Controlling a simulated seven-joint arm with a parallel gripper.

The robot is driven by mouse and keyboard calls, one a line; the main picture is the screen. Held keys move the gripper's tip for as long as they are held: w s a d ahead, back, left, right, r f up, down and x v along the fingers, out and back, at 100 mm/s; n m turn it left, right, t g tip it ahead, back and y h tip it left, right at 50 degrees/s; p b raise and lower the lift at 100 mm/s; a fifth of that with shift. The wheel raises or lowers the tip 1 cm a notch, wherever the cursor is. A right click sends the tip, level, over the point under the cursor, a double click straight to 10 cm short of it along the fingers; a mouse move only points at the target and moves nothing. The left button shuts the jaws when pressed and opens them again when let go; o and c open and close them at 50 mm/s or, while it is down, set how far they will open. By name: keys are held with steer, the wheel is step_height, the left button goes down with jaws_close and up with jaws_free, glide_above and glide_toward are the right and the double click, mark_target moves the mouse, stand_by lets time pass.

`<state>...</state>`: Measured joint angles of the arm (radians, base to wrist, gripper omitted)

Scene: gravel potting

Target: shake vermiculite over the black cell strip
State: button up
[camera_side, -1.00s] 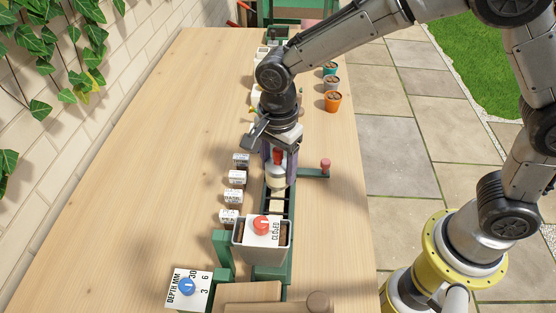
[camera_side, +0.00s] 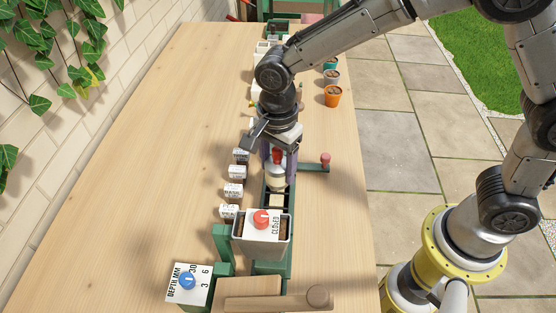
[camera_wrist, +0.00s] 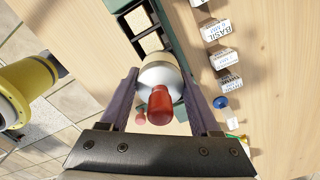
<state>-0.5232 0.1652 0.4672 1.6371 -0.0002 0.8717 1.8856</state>
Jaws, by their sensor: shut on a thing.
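My gripper (camera_side: 277,165) is shut on a cream shaker (camera_side: 277,183) with a red knob (camera_side: 277,156) on top. In the wrist view the shaker (camera_wrist: 158,73) sits between the two purple-grey fingers, its red knob facing the camera. The shaker is over the black cell strip (camera_side: 264,197), which lies in a green frame. A pale block-like patch shows in the strip just in front of the shaker. Part of the strip (camera_wrist: 141,22) also shows in the wrist view, with dark cells. The shaker's underside is hidden, and I see no falling grains.
A grey hopper (camera_side: 262,247) with a red dial marked CLOSED stands at the near end of the strip. White seed-label blocks (camera_side: 233,191) line the left side. A depth dial card (camera_side: 190,283) is at near left. Small pots (camera_side: 333,96) stand at far right. The left tabletop is clear.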

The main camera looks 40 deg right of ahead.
steer(key=shift+w+d, duration=0.75)
steer(key=shift+d, duration=0.05)
steer(key=shift+s+a, duration=0.8)
steer(key=shift+a, duration=0.05)
steer(key=shift+w+d, duration=0.85)
steer(key=shift+w+d, duration=0.85)
steer(key=shift+d, duration=0.05)
